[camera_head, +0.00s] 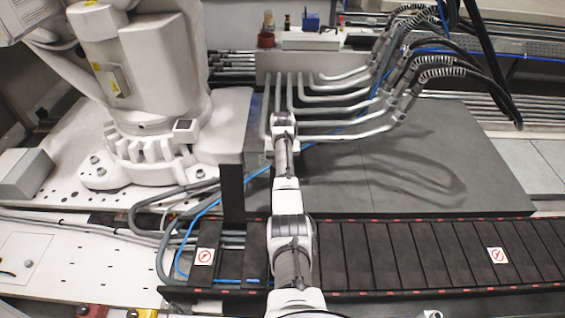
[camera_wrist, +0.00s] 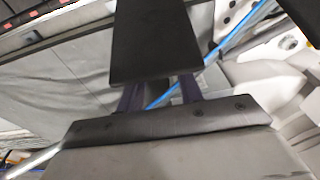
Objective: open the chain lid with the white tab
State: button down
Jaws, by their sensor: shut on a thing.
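The black chain (camera_head: 400,255) runs along the front, covered by flat dark lids. One dark lid (camera_head: 232,190) stands upright at the chain's back edge, left of my arm. Below it is an open gap with hoses inside. A white tab (camera_head: 203,256) with a red sign lies on the flat lid left of the gap. Another white tab (camera_head: 497,255) lies on a lid far right. In the wrist view, my gripper (camera_wrist: 160,90) is shut on a black lid (camera_wrist: 155,40), which covers the fingertips. No tab shows on the held lid.
A blue hose (camera_head: 195,228) and grey conduits pass by the gap. A large white robot base (camera_head: 150,145) stands at the left. Bent grey pipes (camera_head: 345,100) and black cables rise behind a grey plate (camera_head: 430,180), which is mostly bare.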

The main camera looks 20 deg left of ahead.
jog(key=shift+s+d+f, duration=0.1)
jog(key=shift+s+f, duration=0.15)
jog(key=shift+f, duration=0.3)
jog(key=c, duration=1.2)
grip_release()
jog(key=shift+o, duration=1.4)
jog(key=shift+w, duration=0.15)
jog(key=shift+r, duration=0.15)
jog(key=shift+r, duration=0.1)
notch_tip(320, 180, up, 14)
jog(key=s+b, duration=0.1)
jog(key=shift+s+d+f+b, duration=0.15)
jog(key=shift+s+f+b, duration=0.05)
jog(key=shift+s+b, duration=0.15)
